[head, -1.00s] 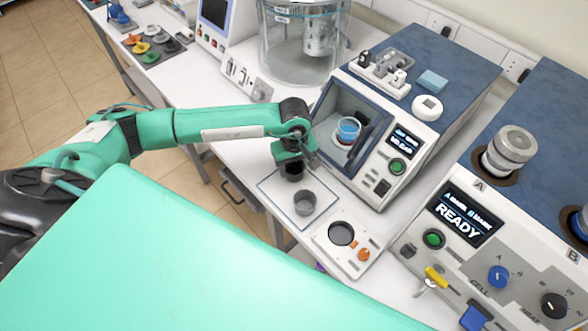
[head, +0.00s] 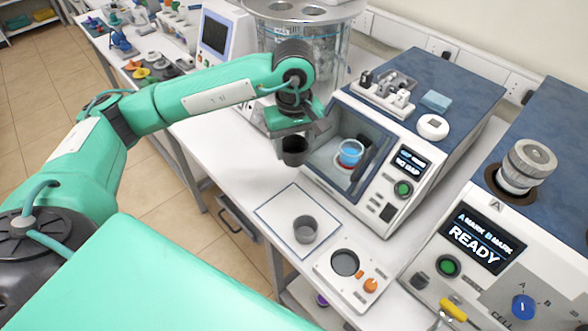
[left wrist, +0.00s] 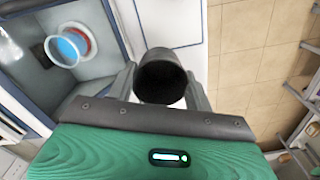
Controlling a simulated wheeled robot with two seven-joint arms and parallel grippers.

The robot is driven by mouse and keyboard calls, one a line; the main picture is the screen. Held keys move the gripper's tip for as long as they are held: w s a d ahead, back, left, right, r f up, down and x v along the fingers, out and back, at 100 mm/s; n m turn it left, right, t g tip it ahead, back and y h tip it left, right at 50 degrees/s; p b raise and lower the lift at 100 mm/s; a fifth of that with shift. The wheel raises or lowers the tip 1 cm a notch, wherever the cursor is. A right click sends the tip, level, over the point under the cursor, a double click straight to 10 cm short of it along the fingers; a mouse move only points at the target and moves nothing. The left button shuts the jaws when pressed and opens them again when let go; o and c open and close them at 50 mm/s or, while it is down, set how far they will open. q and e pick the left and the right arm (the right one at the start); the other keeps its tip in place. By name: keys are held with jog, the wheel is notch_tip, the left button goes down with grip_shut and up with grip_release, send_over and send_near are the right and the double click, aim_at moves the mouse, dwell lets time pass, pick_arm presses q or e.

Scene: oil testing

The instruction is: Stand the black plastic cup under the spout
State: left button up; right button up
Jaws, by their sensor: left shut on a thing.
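My left gripper (head: 294,140) is shut on the black plastic cup (head: 294,158). The cup is held upright above the bench, clear of the white mat (head: 273,208). In the left wrist view the cup (left wrist: 162,78) sits between the two fingers, its dark open mouth showing. A second cup, grey (head: 305,230), stands on the mat. A clear cup of blue liquid (head: 350,153) stands on a red ring inside the open chamber of the blue-and-white machine (head: 400,215). I cannot make out the spout. My right gripper is not in view.
A white panel with a dark round well (head: 345,262) and orange knob lies in front of the machine. A glass bath (head: 335,45) stands behind my left gripper. The tester showing READY (head: 480,240) is at the right. The mat's left part is bare.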

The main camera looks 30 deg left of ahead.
pick_arm(q)
jog(key=shift+r+b, duration=0.3)
jog(key=shift+r, duration=1.35)
jog(key=s+d+f+m, duration=0.1)
jog(key=s+f+m, duration=0.1)
jog(key=f+m, duration=0.2)
jog(key=s+d+f+m, duration=0.2)
jog(key=f+m, duration=0.3)
jog(key=f, duration=0.3)
jog(key=shift+s+m, duration=0.3)
jog(key=shift+s, duration=0.1)
jog(key=shift+f, duration=0.15)
